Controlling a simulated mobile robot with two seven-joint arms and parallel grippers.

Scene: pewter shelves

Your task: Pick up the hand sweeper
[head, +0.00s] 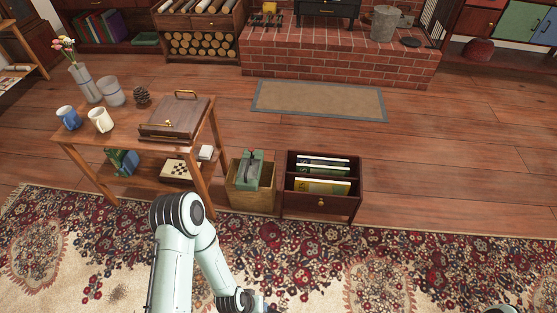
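A green object with a dark handle (249,168) stands upright in an open wooden box on the floor, left of the dark wooden crate. It may be the hand sweeper, but I cannot tell for sure at this size. The wooden box (252,200) hides its lower part. My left arm comes up from the bottom and bends down to the right, in front of the box and apart from it. Its gripper is below the picture edge. Only a small piece of my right arm shows at the bottom right, and its gripper is out of view.
A dark wooden crate (320,205) with books stands right of the box. A two-tier wooden table (85,150) with mugs, vases and a lidded wooden case (174,117) stands left. A patterned rug (420,265) lies in front. A brick hearth (340,68) is behind. Floor at right is clear.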

